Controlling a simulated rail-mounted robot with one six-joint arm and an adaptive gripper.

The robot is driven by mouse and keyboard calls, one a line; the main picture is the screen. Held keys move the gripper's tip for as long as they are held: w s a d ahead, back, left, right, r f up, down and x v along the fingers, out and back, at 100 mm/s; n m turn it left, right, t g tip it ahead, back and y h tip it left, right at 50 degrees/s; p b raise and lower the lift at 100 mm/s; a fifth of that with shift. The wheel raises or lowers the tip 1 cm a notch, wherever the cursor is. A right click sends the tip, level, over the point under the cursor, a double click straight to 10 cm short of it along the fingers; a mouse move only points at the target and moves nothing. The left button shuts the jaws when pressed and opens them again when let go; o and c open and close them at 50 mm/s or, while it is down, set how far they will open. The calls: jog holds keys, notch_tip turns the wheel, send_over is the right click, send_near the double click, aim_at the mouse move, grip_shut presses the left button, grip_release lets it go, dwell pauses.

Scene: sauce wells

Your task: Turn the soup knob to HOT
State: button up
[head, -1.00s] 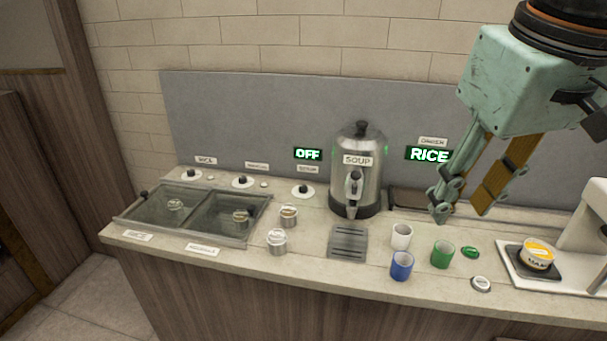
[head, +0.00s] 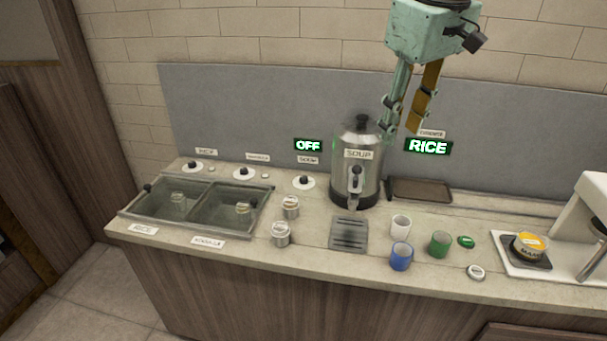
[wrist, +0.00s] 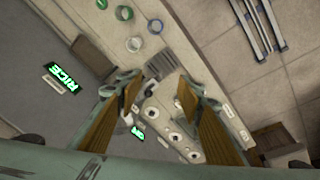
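The soup knob (head: 304,181) is a small black knob on a white round plate on the counter, left of the steel soup urn (head: 369,183). A small label and a green lit OFF sign (head: 308,146) are on the backboard above it. The OFF sign also shows in the wrist view (wrist: 138,132). My gripper (head: 400,128) hangs above the counter, up and to the right of the urn, apart from the knob. Its two fingers are spread with nothing between them; they also show in the wrist view (wrist: 158,100).
Two more knobs (head: 243,174) (head: 192,167) stand left along the back. Two glass-lidded wells (head: 230,210) fill the left counter. Small jars (head: 281,234), a drip grate (head: 348,234), and white, blue (head: 401,256) and green cups stand in front. A RICE sign (head: 428,147) glows at right.

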jog(key=w+a+f+n+p, duration=0.1)
jog(key=w+a+n+p, duration=0.1)
jog(key=w, duration=0.5)
jog(key=w+a+f+n+p, duration=0.1)
jog(key=w+a, duration=0.2)
jog(key=w, duration=0.4)
jog(key=n+g+p, duration=0.2)
jog(key=n+p, duration=0.7)
jog(key=p, duration=0.1)
send_over(304, 178)
notch_tip(304, 178, down, 27)
jog(key=shift+s+r, duration=0.15)
jog(key=shift+s, duration=0.25)
jog(key=shift+f, duration=0.2)
jog(key=shift+w+f+p, duration=0.2)
jog(key=shift+f+p, duration=0.1)
jog(key=shift+f, duration=3.05)
jog(key=shift+w+f+p, duration=0.15)
jog(key=shift+f+p, duration=0.1)
jog(key=shift+f, duration=3.1)
jog(key=shift+c, duration=0.7)
jog(key=c, duration=0.7)
